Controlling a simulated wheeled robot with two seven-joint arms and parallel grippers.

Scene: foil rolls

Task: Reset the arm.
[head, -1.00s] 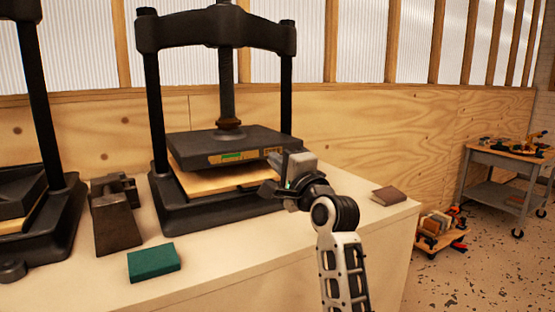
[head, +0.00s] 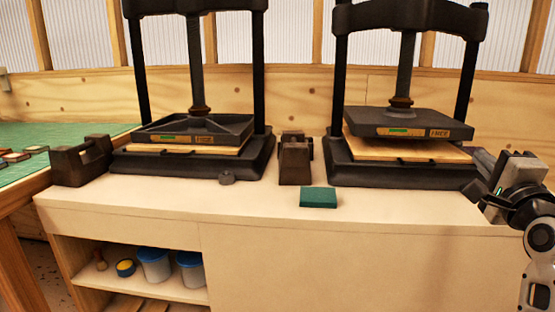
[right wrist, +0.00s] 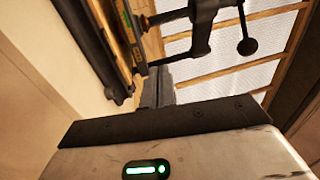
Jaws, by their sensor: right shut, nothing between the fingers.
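My right arm comes in at the lower right of the head view. Its gripper (head: 484,160) is beside the right-hand press, over the right end of the bench. In the right wrist view the fingers (right wrist: 157,88) are together with nothing between them. The right-hand press (head: 400,175) has its plate raised above a wooden board (head: 400,150). I cannot tell whether the gripper touches the press. My left gripper is not in view.
A second press (head: 190,165) stands to the left on the pale bench (head: 250,215). A dark metal weight (head: 295,162) stands between the presses, and a green block (head: 318,197) lies in front. Another dark weight (head: 80,162) is at the left end. The bench front is mostly clear.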

